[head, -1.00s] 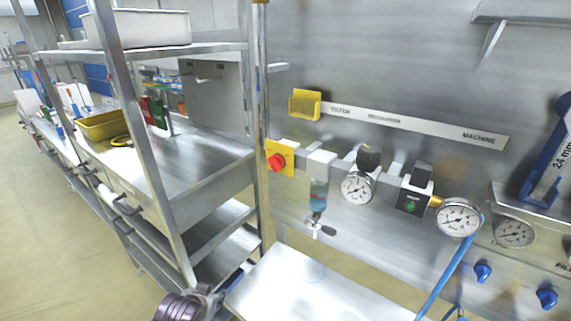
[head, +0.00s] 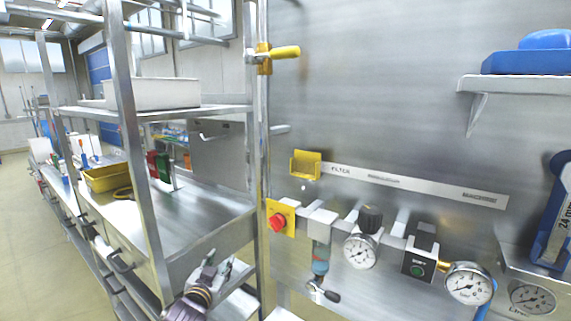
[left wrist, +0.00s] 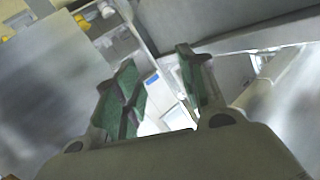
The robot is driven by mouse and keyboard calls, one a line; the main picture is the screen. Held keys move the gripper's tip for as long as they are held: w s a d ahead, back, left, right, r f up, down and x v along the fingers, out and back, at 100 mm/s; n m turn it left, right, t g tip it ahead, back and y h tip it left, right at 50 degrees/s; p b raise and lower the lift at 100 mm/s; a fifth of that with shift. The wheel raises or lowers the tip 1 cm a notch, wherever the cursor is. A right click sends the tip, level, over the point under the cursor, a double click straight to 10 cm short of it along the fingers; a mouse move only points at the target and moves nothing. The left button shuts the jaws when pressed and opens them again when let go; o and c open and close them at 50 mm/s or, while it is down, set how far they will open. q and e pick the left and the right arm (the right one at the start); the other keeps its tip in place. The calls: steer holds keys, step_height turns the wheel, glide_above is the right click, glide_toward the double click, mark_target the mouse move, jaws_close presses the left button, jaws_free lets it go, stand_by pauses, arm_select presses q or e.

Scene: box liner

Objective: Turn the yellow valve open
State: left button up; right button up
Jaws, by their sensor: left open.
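The yellow valve (head: 283,53) is on a vertical pipe at the top middle of the head view. Its yellow lever sticks out to the right, roughly level, from a yellow body on the pipe. My left gripper (head: 220,262) is low in the head view, beside the front of the shelf rack, well below the valve and left of it. It is open and empty. Its two green-padded fingers stand apart in the left wrist view (left wrist: 156,60). I cannot make out the valve in the left wrist view. My right gripper is not in view.
A metal shelf rack (head: 122,150) fills the left. On the wall panel are a red knob on a yellow plate (head: 279,220), a yellow holder (head: 305,164), gauges (head: 468,283) and a small shelf (head: 520,85). The wall around the valve lever is clear.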

arm_select(q)
steer(key=w+d+r+m+t+h, duration=0.25)
steer(key=r+m+h, duration=0.3)
steer(key=r, duration=0.95)
steer(key=w+d+r+m+t+h, duration=0.25)
steer(key=r+m+h, duration=0.3)
steer(key=r, duration=1.05)
steer(key=s+r+m+g+h, duration=0.2)
steer(key=s+r+m+g, duration=0.2)
steer(key=r+m, duration=0.3)
steer(key=s+r+m+g+h, duration=0.3)
steer(key=s+r+m+g, duration=0.1)
steer(key=r+m+g, duration=0.3)
steer(key=s+d+r+m+g+h, duration=0.1)
steer(key=s+r+m+g+h, duration=0.1)
steer(key=s+r+m+g, duration=0.2)
steer(key=shift+s+r+m+g+h, duration=0.3)
steer(key=shift+r+m+g, duration=1.05)
steer(key=shift+r, duration=0.75)
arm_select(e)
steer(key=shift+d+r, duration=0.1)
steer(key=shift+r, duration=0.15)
arm_select(q)
steer(key=shift+d, duration=0.15)
